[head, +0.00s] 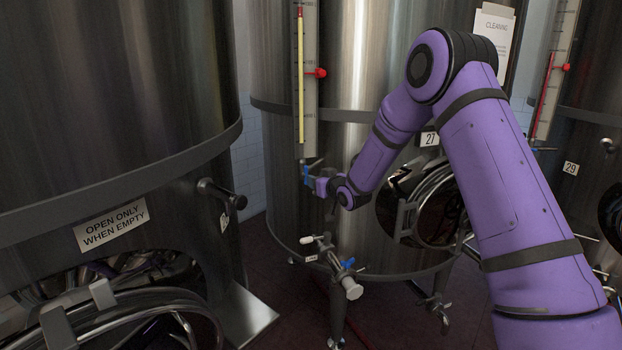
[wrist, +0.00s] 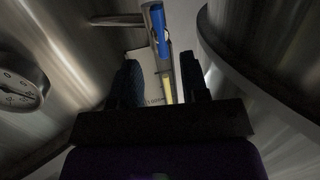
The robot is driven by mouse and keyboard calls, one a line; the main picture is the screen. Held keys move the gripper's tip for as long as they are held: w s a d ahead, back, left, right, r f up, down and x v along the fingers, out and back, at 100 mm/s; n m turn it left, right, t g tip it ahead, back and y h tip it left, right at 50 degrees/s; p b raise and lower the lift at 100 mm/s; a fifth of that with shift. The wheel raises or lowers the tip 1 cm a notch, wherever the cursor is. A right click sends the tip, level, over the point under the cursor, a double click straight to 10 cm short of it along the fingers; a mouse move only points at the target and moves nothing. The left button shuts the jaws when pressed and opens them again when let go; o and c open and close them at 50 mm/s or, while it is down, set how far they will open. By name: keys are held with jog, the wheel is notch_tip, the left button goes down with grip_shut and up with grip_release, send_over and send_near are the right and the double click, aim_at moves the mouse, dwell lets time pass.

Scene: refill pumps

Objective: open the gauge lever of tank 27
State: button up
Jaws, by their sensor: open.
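Tank 27 (head: 345,80) stands in the middle of the head view, marked by a white "27" label (head: 429,139). Its gauge (head: 309,80) is a vertical scale with a yellow column and a red pointer. The blue gauge lever (head: 306,174) is at the bottom of the gauge. It also shows in the wrist view (wrist: 159,30), just beyond the fingertips. My gripper (head: 314,181) is right at the lever in the head view. In the wrist view its two dark fingers (wrist: 160,75) are apart, with the yellow gauge tube between them. Contact with the lever cannot be told.
A big tank with an "open only when empty" sign (head: 111,225) stands close on the left. Below the gauge is a valve with a blue handle (head: 347,263). A round hatch (head: 435,208) is on tank 27. Tank 29 (head: 585,110) stands at right.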

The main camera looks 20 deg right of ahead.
jog(key=shift+v, duration=2.45)
